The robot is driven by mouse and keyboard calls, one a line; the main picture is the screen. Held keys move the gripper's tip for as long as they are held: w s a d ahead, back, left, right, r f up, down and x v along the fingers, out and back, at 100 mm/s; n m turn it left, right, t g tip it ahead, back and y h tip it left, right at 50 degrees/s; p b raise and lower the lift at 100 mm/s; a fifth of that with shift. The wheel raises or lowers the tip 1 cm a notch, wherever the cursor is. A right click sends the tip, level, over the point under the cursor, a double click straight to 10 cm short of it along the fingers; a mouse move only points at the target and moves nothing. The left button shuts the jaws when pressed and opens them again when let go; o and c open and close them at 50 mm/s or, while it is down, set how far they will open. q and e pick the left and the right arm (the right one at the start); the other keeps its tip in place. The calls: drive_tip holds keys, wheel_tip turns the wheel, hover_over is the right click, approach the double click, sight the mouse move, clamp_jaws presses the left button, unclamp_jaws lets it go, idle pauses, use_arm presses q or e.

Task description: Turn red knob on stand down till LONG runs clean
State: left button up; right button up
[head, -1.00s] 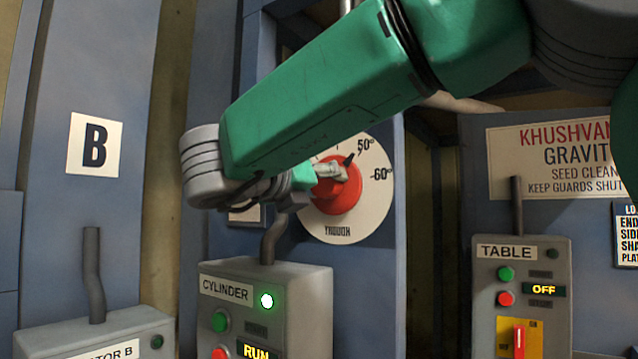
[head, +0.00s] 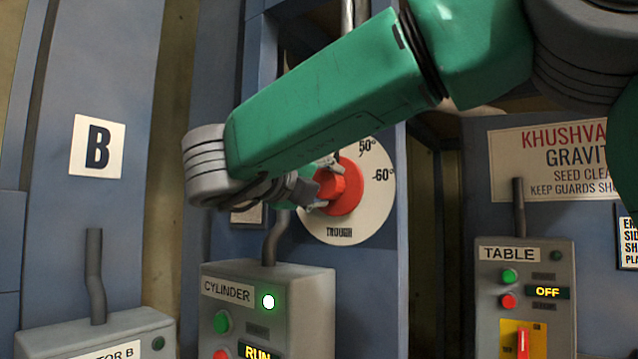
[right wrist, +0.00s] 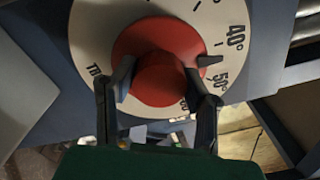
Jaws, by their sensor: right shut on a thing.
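The red knob (head: 346,187) sits at the centre of a round white dial (head: 374,208) marked TROUGH, on the blue stand. In the head view 50° and 60° show on the dial's right side; my arm hides its left side. My right gripper (right wrist: 160,84) is shut on the red knob (right wrist: 163,80), one dark finger on each side of its raised grip. In the right wrist view a black pointer (right wrist: 209,60) at the knob's edge lies between the 40° and 50° marks. My left gripper is not in view.
A grey CYLINDER box (head: 300,290) with a lit lamp and RUN display stands below the dial. A TABLE box (head: 525,300) showing OFF is at right, under a KHUSHVA... sign (head: 555,160). A B plate (head: 97,146) is on the left panel.

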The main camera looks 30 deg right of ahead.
drive_tip(key=shift+d+f+n, duration=0.1)
drive_tip(key=shift+f+n, duration=0.2)
drive_tip(key=shift+n, duration=0.3)
drive_tip(key=o, duration=1.1)
drive_tip(key=shift+o, duration=0.2)
drive_tip(key=shift+w+d, duration=0.15)
drive_tip(key=shift+d, duration=0.15)
drive_tip(key=shift+r, duration=0.1)
drive_tip(key=shift+a, duration=0.2)
drive_tip(key=shift+a+r, duration=0.1)
drive_tip(key=shift+a, duration=0.2)
drive_tip(key=v, duration=1.1)
drive_tip(key=shift+a, duration=0.15)
